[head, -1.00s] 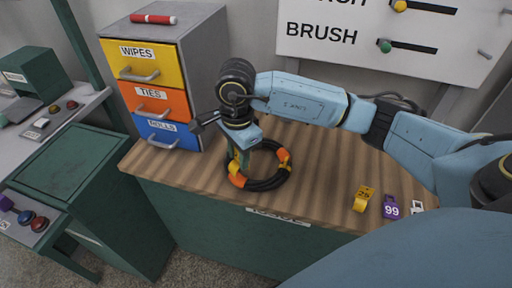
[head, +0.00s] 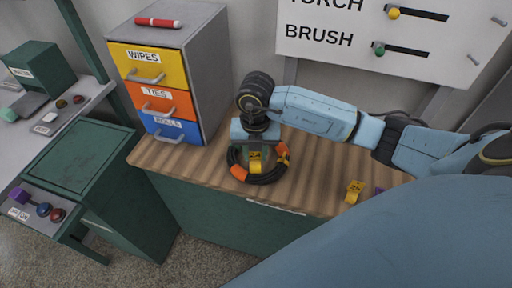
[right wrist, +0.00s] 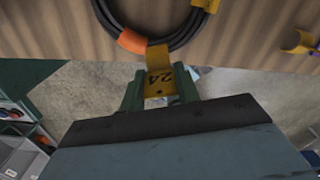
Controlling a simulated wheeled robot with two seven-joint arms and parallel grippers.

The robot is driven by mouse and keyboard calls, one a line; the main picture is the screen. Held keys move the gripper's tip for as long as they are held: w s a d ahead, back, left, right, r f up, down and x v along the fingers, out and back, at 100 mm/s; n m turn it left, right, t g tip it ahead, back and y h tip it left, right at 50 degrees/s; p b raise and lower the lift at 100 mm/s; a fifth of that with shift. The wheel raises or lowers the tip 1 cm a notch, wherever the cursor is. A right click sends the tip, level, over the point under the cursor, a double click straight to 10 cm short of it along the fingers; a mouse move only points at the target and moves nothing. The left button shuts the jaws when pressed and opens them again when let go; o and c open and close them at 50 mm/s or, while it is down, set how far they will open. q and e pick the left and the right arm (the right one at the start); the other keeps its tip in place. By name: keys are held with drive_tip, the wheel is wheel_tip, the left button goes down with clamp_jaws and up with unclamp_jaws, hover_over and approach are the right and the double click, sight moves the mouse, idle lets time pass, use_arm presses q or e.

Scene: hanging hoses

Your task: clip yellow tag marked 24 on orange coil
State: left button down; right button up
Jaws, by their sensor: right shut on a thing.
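The coil (head: 266,181) is a black hose ring with orange bands, lying on the wooden counter. It also shows in the right wrist view (right wrist: 185,38), with an orange band (right wrist: 131,41) near the tag. My right gripper (head: 255,155) is over the coil. In the right wrist view its green fingers (right wrist: 159,90) are shut on the yellow tag marked 24 (right wrist: 158,78). The tag's far end meets the coil's edge; I cannot tell whether it is around the hose. The tag also shows in the head view (head: 255,162). My left gripper is not in view.
Another yellow tag (head: 354,191) lies on the counter (head: 315,182) to the right, with a purple tag (head: 379,190) partly hidden by my body. A drawer cabinet (head: 210,75) stands behind left. A labelled board (head: 345,45) is on the wall.

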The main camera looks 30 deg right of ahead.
sight(256, 159)
drive_tip(key=shift+d+m, duration=0.1)
drive_tip(key=shift+m, duration=0.3)
drive_tip(key=shift+f, duration=0.2)
drive_tip(key=shift+f+b, duration=1.35)
drive_tip(key=shift+f, duration=0.45)
drive_tip(key=shift+f, duration=0.2)
drive_tip(key=shift+f+b, duration=0.8)
drive_tip(key=shift+f, duration=0.1)
drive_tip(key=shift+f+b, duration=0.55)
drive_tip(key=shift+f, duration=0.2)
idle(0.5)
